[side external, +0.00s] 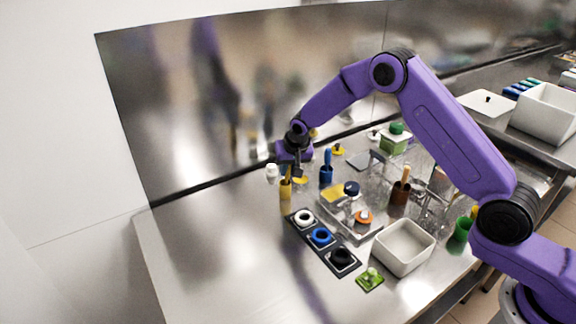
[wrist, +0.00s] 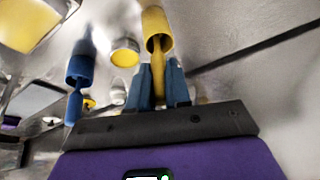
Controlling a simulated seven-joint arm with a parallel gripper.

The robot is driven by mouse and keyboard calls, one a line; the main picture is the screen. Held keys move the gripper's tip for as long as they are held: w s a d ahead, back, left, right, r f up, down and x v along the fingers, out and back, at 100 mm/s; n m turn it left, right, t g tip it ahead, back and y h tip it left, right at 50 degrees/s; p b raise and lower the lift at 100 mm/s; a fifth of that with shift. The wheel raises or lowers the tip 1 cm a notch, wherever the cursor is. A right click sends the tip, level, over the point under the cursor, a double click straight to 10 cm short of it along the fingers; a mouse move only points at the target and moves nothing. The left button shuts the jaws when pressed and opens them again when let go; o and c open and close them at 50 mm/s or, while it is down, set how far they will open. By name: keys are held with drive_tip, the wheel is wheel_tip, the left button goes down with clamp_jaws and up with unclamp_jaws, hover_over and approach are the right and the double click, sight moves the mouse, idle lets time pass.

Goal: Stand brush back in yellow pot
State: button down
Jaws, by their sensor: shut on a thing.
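The yellow pot (side external: 285,193) stands upright on the steel table at the left of the side view, and it shows at the top of the wrist view (wrist: 155,24). The brush has a yellow handle (wrist: 158,68). Its far end is inside the mouth of the yellow pot, so that end is hidden. My gripper (wrist: 159,82) is shut on the handle, with one dark finger on each side. In the side view my gripper (side external: 290,171) is just above the pot. Whether the brush touches the pot's bottom cannot be seen.
A blue pot with a blue brush (side external: 326,174) stands close to the right. A dark tray (side external: 296,234) with white, blue and black rings lies in front. A white bin (side external: 404,265) and a brown pot (side external: 398,198) are farther right. The table's left front is clear.

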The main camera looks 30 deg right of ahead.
drive_tip(key=shift+f, duration=0.15)
drive_tip(key=c, duration=0.5)
unclamp_jaws()
drive_tip(key=shift+r, duration=3.5)
